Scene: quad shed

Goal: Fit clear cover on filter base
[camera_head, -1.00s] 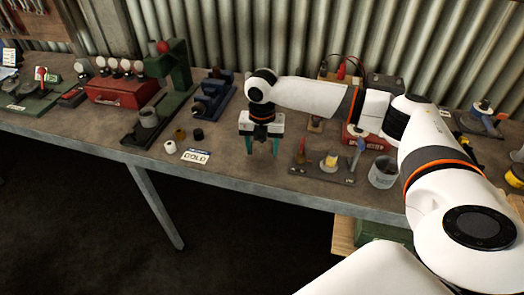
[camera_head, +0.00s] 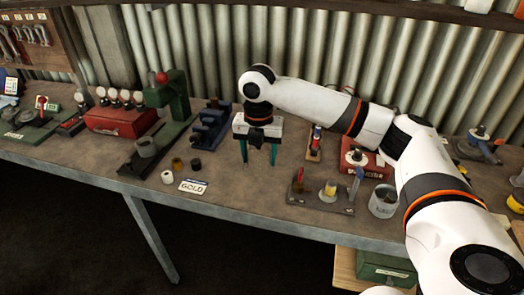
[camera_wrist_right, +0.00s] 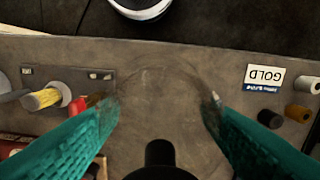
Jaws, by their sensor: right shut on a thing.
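My right gripper (camera_head: 259,163) points down above the bench, left of the filter base. Its teal fingers stand apart in the wrist view (camera_wrist_right: 161,104), closed on a see-through round thing, which I take as the clear cover (camera_wrist_right: 160,72); only its faint outline shows. In the head view the cover can hardly be made out. The filter base (camera_head: 316,203) is a dark plate with a yellow filter (camera_head: 330,188), a red-brown post and a blue-grey handle. The yellow filter is uncovered and also shows at left in the wrist view (camera_wrist_right: 45,98). My left gripper is not in view.
A GOLD card (camera_head: 193,187) and small cylinders (camera_head: 178,164) lie left of the gripper. A grey can (camera_head: 383,201) stands right of the base. A green press (camera_head: 172,95) and blue tool (camera_head: 210,128) stand behind at left. Bare bench lies between card and base.

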